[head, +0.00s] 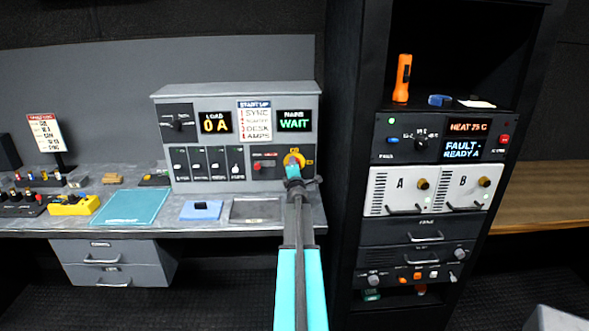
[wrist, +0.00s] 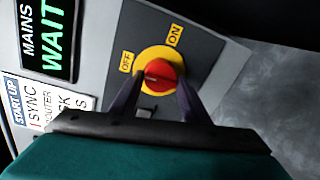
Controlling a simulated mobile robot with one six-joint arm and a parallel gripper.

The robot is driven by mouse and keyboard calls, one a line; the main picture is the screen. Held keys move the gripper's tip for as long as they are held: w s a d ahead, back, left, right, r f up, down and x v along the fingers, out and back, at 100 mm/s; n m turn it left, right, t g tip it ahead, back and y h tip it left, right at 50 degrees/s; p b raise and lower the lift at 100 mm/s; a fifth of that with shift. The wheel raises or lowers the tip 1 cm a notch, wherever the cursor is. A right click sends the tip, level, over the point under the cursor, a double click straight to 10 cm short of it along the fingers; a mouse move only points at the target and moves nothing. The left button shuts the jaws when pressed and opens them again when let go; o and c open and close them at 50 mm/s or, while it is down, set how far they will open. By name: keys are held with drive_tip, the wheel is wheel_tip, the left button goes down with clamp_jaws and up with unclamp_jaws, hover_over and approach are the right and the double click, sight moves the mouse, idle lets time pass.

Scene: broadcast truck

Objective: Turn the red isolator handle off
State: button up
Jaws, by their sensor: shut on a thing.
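The red isolator handle (wrist: 160,74) sits on a round yellow plate (wrist: 142,58) on the grey panel. In the wrist view an OFF label (wrist: 126,62) lies to its left and an ON label (wrist: 174,35) to its upper right. I cannot tell clearly which label the handle points at. My gripper (wrist: 160,86) is shut on the handle, with one dark finger on each side. In the head view my gripper (head: 294,172) reaches the yellow plate (head: 299,155) at the panel's lower right and hides most of the handle.
The grey console (head: 235,90) shows a load display (head: 215,122) reading 0 A and a mains display (head: 294,120) reading WAIT. A black rack (head: 350,150) stands close to the right of my arm. A blue-green mat (head: 130,206) and a blue pad (head: 201,210) lie on the desk.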

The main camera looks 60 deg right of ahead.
drive_tip(key=o, duration=1)
drive_tip(key=shift+w+a, duration=0.1)
drive_tip(key=shift+a, duration=0.1)
drive_tip(key=shift+d, duration=0.1)
drive_tip(key=shift+s, duration=0.2)
drive_tip(key=f+v, duration=0.1)
drive_tip(key=v, duration=1.2)
drive_tip(key=shift+a+r, duration=0.3)
drive_tip(key=shift+r, duration=0.15)
drive_tip(key=shift+s, duration=0.15)
